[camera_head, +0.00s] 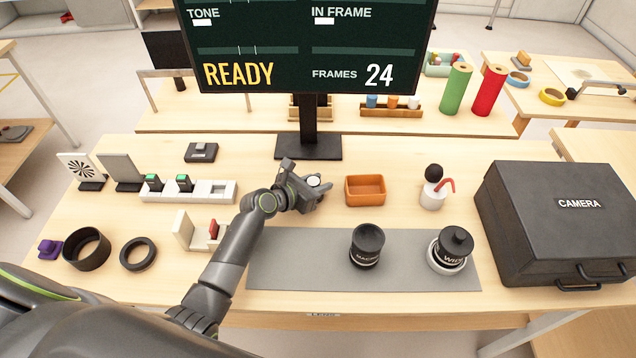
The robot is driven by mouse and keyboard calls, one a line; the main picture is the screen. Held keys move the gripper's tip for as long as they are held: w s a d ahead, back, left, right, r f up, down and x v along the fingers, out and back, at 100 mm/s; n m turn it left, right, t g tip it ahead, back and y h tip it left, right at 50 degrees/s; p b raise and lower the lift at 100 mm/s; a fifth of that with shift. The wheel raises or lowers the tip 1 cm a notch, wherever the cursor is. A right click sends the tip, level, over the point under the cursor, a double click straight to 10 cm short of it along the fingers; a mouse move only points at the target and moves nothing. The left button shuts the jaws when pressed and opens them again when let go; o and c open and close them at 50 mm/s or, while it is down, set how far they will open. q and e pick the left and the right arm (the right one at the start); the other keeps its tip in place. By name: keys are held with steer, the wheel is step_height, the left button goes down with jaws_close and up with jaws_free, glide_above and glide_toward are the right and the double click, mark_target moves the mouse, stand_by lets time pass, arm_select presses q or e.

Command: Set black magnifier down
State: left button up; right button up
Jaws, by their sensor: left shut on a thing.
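My left gripper (318,190) reaches in over the table, just behind the grey mat and left of the orange tray. It is shut on the black magnifier (313,181), a small piece with a pale round top; the fingers hide most of it. I cannot tell whether it touches the table. My right gripper is not in view.
The grey mat (300,270) holds a black macro lens (366,246) and a wide lens (453,248) in a pale ring. An orange tray (365,190) stands close right of the gripper. The monitor stand (308,146) is behind; a black camera case (555,220) fills the right.

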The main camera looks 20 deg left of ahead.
arm_select(q)
steer(key=shift+f, duration=0.1)
steer(key=o, duration=1)
steer(key=v, duration=1.2)
steer(key=shift+p, duration=0.35)
steer(key=shift+s+d, duration=0.1)
